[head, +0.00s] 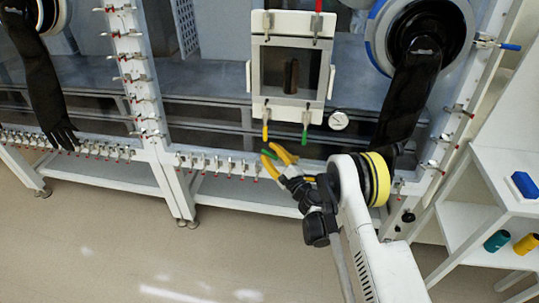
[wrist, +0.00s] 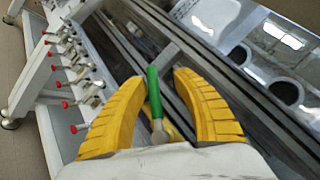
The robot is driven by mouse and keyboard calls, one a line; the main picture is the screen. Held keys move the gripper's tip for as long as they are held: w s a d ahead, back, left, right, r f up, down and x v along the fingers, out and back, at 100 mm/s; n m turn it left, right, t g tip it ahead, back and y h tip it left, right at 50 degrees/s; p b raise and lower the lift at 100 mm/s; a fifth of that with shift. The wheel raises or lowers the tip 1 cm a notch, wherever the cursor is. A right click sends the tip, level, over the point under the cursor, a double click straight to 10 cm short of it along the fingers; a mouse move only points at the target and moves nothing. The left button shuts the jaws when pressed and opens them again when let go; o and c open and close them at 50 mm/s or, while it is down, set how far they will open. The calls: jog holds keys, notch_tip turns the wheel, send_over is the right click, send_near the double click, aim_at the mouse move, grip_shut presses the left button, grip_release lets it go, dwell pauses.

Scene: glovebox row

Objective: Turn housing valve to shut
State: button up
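My gripper (head: 271,150) is in front of the bench's lower front edge, below the white square housing (head: 256,82). Its yellow fingers stand apart around a green handle (wrist: 153,88), whose metal end points toward my palm in the wrist view. The handle lies close to the left finger, with a gap to the right finger; contact is unclear. A green handle (head: 269,153) also shows between the fingers in the head view. On the housing's lower edge hang a yellow handle (head: 265,131) and another green handle (head: 305,133); a red handle (head: 318,6) stands at its top. I cannot tell which handle is the housing valve.
A round gauge (head: 339,120) is right of the housing. Black gloves hang at left (head: 45,90) and right (head: 408,90). Several red-tipped clamps line the front rail (head: 218,165). A white shelf (head: 510,190) stands at right. The floor in front is clear.

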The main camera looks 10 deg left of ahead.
aim_at(269, 153)
notch_tip(269, 153, up, 9)
jog(key=shift+r, duration=0.1)
jog(key=shift+c, duration=0.5)
